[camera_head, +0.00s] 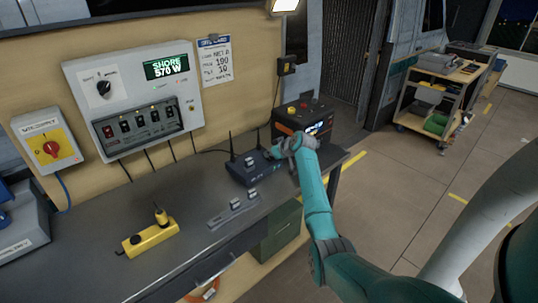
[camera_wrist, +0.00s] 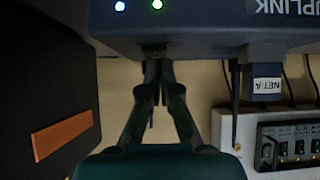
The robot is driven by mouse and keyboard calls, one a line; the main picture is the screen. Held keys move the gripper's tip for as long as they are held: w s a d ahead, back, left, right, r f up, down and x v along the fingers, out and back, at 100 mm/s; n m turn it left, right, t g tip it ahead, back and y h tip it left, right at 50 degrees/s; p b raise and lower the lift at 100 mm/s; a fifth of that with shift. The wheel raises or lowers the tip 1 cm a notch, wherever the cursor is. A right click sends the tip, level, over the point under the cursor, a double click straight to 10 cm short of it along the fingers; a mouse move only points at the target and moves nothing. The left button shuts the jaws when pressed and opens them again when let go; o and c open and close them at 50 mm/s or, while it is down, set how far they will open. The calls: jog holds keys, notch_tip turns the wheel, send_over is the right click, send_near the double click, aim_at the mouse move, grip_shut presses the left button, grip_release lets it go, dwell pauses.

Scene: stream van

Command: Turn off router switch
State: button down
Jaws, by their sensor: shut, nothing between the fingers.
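The router (camera_head: 241,174) is a dark blue box with black antennas on the workbench. In the wrist view the router (camera_wrist: 205,42) fills the top, upside down, with a lit blue and a lit green light and the word UPLINK. My gripper (camera_head: 271,154) is at the router's right end. In the wrist view my gripper (camera_wrist: 158,66) is shut and empty, its tips at the router's edge beside a small dark part (camera_wrist: 153,48). I cannot tell whether that part is the switch, or whether the tips touch it. The switch's position is not clear.
A black and orange power box (camera_head: 303,122) stands close behind my gripper; its side (camera_wrist: 55,100) shows in the wrist view. A NET-A plug (camera_wrist: 264,83) is beside the router. A grey strip (camera_head: 233,212) and a yellow device (camera_head: 150,238) lie on the bench (camera_head: 95,262).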

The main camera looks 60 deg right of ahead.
jog(key=shift+w+f, duration=0.1)
jog(key=shift+f, duration=0.15)
dwell(0.3)
jog(key=shift+w, duration=0.1)
jog(key=shift+w, duration=0.15)
jog(key=shift+w+d+r, duration=0.2)
jog(key=shift+w, duration=0.3)
